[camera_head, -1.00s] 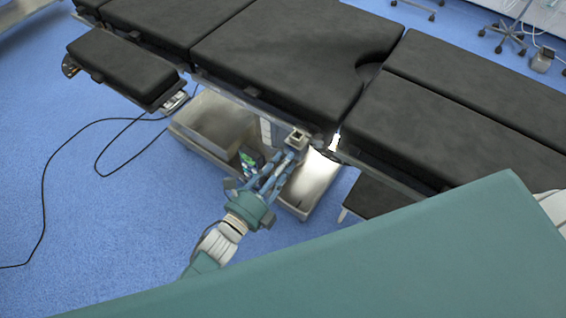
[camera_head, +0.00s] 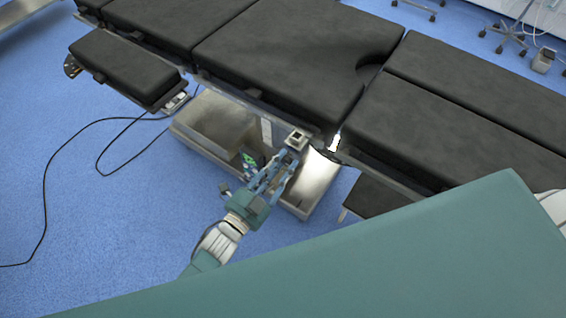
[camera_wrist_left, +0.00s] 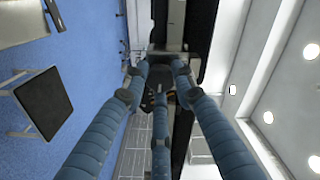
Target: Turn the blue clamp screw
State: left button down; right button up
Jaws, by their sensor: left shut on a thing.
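A silver clamp block (camera_head: 297,140) with a dark square opening sits at the near edge of the operating table, on its side rail. My left gripper (camera_head: 286,160) reaches up from below, with its blue fingers at the underside of this clamp. In the left wrist view the fingers (camera_wrist_left: 160,75) close in from both sides, with a third finger from below, around a small dark part (camera_wrist_left: 158,88) under the clamp. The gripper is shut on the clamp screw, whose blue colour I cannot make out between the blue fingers. My right gripper is out of view.
Black table pads (camera_head: 300,55) lie above and beyond the clamp. The metal table base (camera_head: 215,120) stands just behind the gripper. A black cable (camera_head: 43,190) lies on the blue floor at the left.

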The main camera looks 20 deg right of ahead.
pick_arm(q)
jog(key=n, duration=0.5)
jog(key=shift+s+d, duration=0.1)
jog(key=n, duration=0.5)
jog(key=shift+s+f, duration=0.15)
jog(key=n, duration=0.4)
jog(key=shift+f+n, duration=0.15)
jog(key=shift+n, duration=0.15)
jog(key=n+b, duration=0.1)
jog(key=n, duration=0.3)
jog(key=shift+s, duration=0.1)
jog(key=shift+n, duration=0.3)
jog(key=c, duration=1.4)
grip_release()
jog(key=shift+f, duration=0.1)
jog(key=shift+r, duration=0.2)
jog(key=v, duration=1.2)
